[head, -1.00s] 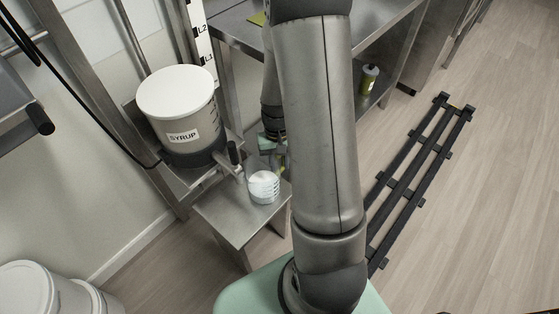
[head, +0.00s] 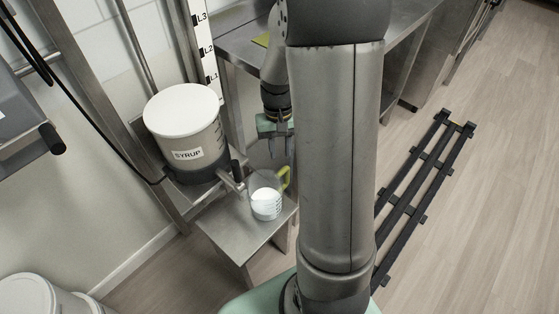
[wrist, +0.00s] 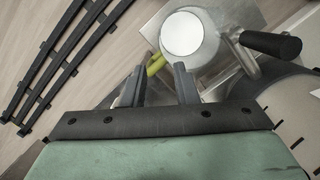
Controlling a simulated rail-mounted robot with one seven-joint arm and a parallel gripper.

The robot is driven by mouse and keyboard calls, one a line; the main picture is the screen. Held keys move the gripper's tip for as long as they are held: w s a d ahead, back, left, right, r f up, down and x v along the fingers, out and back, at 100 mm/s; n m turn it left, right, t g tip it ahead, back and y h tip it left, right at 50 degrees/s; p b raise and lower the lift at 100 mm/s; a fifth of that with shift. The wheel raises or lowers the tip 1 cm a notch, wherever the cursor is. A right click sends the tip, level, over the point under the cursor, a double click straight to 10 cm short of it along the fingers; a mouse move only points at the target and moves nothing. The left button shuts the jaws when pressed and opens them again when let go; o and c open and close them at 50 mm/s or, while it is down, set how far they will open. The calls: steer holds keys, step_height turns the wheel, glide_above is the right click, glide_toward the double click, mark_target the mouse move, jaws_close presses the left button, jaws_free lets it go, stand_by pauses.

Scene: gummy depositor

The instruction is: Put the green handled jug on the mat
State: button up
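The clear jug (head: 266,203) with white contents and a green handle (head: 284,177) stands upright on a small steel stand, under the syrup tank's outlet. The wrist view shows the jug (wrist: 182,36) from above, its handle (wrist: 154,65) toward my gripper. My gripper (wrist: 158,80) is open and empty. Its fingers are apart, with the handle between them in the picture but beyond the tips. In the head view my gripper (head: 281,150) is above and behind the jug. A flat yellow-green piece, likely the mat (head: 262,39), shows partly on the steel table, cut off by my arm.
The syrup tank (head: 187,135) with a white lid stands left of the jug. Its outlet valve has a black lever (wrist: 270,43) close to the jug. The small steel stand (head: 228,228) has bare room at left. The steel table (head: 230,45) is behind; a black rack (head: 425,175) lies on the floor.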

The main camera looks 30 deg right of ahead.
steer(key=s+a+r+n+t, duration=0.1)
steer(key=s+a+r, duration=0.5)
steer(key=shift+n, duration=0.3)
steer(key=o, duration=0.3)
steer(key=s+a, duration=0.1)
steer(key=s, duration=0.2)
steer(key=s+a+r+n, duration=0.1)
steer(key=s+a, duration=0.1)
steer(key=s, duration=0.1)
steer(key=s+a+r+n+t, duration=0.1)
steer(key=s, duration=0.2)
steer(key=shift+a+r+h, duration=0.2)
steer(key=shift+a+h, duration=0.05)
steer(key=shift+h, duration=0.05)
steer(key=shift+w, duration=0.1)
